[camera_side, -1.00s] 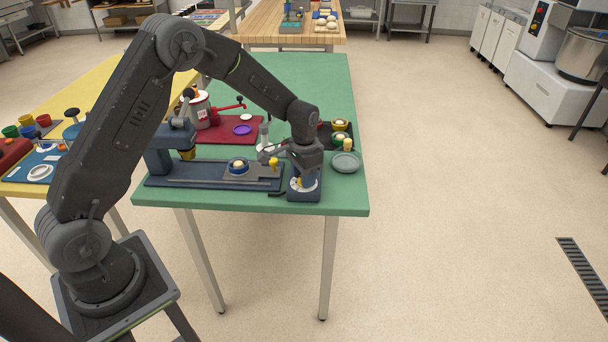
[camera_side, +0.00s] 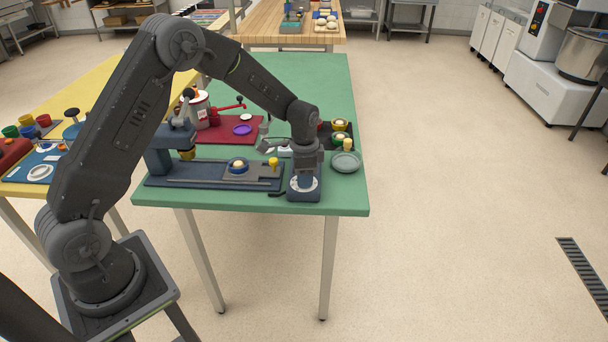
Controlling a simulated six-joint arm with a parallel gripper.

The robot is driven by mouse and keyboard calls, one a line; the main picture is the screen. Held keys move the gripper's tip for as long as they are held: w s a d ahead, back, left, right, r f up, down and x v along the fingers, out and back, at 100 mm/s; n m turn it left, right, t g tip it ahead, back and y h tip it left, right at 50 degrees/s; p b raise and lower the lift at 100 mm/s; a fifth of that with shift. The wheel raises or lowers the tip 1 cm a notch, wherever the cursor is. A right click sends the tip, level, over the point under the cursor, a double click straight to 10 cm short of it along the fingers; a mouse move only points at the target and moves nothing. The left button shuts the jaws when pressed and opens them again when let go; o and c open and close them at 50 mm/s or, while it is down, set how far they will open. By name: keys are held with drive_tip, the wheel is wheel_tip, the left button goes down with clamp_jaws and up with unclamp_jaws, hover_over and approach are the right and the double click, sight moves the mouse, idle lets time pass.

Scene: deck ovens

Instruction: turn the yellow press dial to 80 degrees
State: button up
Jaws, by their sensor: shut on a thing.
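The dial unit is a dark blue block (camera_side: 304,195) at the front right of the green table, with a white round scale (camera_side: 296,185) on its top. My gripper (camera_side: 305,178) points straight down over the scale and is shut on the yellow press dial. The gripper hides the dial, so its pointer and angle cannot be read. The press (camera_side: 160,148) stands to the left on a dark blue base, with a grey slide (camera_side: 245,174) carrying a round mould with a pale dough ball.
A yellow-topped knob (camera_side: 273,162) stands close left of my gripper. A red mat (camera_side: 250,122) with a purple ring lies behind. The table's front edge is just before the dial unit.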

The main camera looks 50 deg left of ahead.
drive_tip(key=o, duration=0.9)
drive_tip(key=shift+r, duration=0.1)
wheel_tip(320, 180, up, 14)
drive_tip(key=shift+f, duration=0.2)
